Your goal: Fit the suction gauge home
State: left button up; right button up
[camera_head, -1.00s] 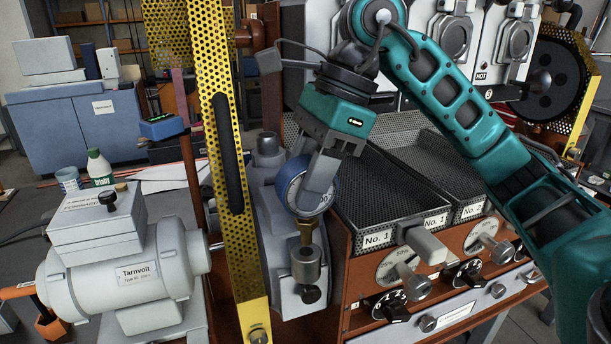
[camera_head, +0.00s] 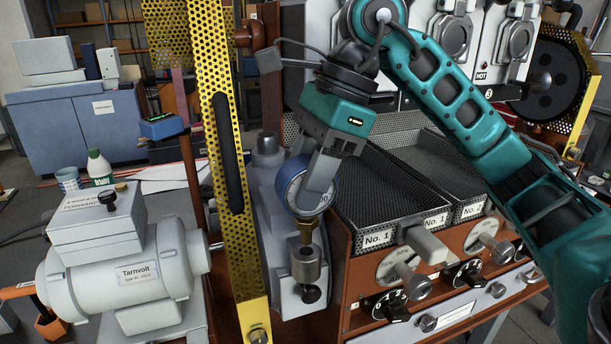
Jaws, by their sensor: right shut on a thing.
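The suction gauge (camera_head: 293,188) is a round dial with a blue rim and a brass stem (camera_head: 306,230) below it. My right gripper (camera_head: 318,185) is shut on the gauge from above and the right, and its fingers hide part of the dial. The stem points down at a grey cylindrical socket (camera_head: 306,264) on the pale grey housing (camera_head: 268,200). The stem's lower end meets the top of the socket; I cannot tell how deep it sits. My left gripper is not in view.
A yellow perforated guard (camera_head: 229,180) stands upright just left of the gauge. A grey Tarnvolt motor (camera_head: 137,276) is at the lower left.

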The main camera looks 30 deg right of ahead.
pick_arm(q)
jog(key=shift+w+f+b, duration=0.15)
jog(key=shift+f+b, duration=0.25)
jog(key=shift+b, duration=0.05)
pick_arm(e)
jog(key=shift+f, duration=0.5)
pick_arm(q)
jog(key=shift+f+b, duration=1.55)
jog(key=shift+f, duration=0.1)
pick_arm(e)
jog(key=shift+f, duration=1.75)
jog(key=o, duration=1.2)
jog(key=shift+s, duration=0.1)
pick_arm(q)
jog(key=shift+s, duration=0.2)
pick_arm(e)
jog(key=shift+r, duration=0.1)
pick_arm(q)
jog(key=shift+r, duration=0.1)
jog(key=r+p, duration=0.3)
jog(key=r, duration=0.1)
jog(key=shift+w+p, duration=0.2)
jog(key=shift+p, duration=0.2)
pick_arm(e)
jog(key=v, duration=1.2)
jog(key=shift+d+r, duration=0.2)
jog(key=shift+r, duration=0.1)
